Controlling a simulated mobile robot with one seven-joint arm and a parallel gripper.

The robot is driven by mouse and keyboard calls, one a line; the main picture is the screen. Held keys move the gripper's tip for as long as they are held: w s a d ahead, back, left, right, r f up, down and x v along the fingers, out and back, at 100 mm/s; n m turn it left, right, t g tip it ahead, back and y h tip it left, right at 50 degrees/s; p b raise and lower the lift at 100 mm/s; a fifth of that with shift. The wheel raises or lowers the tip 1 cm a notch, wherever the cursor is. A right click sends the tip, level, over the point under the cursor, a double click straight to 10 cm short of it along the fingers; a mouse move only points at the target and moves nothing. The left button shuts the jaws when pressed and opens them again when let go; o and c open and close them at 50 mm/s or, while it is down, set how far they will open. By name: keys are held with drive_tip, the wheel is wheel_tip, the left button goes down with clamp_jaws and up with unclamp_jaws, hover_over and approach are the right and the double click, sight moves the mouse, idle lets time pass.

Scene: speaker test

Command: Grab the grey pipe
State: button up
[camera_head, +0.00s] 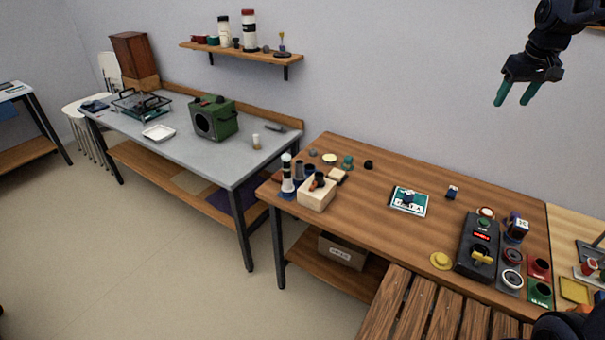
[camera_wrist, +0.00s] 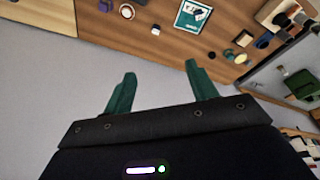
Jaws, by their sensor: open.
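My gripper (camera_head: 511,103) is raised at the upper right, in front of the wall, with its two green fingers apart and nothing between them. The wrist view also shows the gripper (camera_wrist: 160,69) open and empty above the wooden table's edge. I cannot tell for sure which thing is the grey pipe. Short dark grey-blue cylinders (camera_head: 298,170) stand at the left end of the wooden table, beside a white and dark upright cylinder (camera_head: 287,178). A small grey piece (camera_head: 275,128) lies at the back right of the grey table. My gripper is far from all of these.
A green box (camera_head: 214,119) stands on the grey table (camera_head: 180,150). A shelf (camera_head: 240,53) hangs above. The wooden table's middle has free room.

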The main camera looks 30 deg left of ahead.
drive_tip(key=w+a+f+n, duration=0.2)
drive_tip(key=w+a, duration=0.1)
drive_tip(key=a, duration=0.5)
drive_tip(key=w+a+f+n, duration=0.1)
drive_tip(key=w+a+f, duration=0.1)
drive_tip(key=a, duration=0.6)
drive_tip(key=n+g+h, duration=0.1)
drive_tip(key=n+g, duration=0.2)
drive_tip(key=n, duration=0.5)
hover_over(299, 162)
drive_tip(key=f, duration=2.6)
drive_tip(key=shift+d+f, duration=0.2)
drive_tip(key=shift+s+a+f, duration=0.15)
drive_tip(key=shift+s+f, duration=0.05)
drive_tip(key=shift+f, duration=0.25)
drive_tip(key=shift+w+f, duration=0.15)
drive_tip(key=shift+f, duration=4.95)
drive_tip(key=c, duration=1.1)
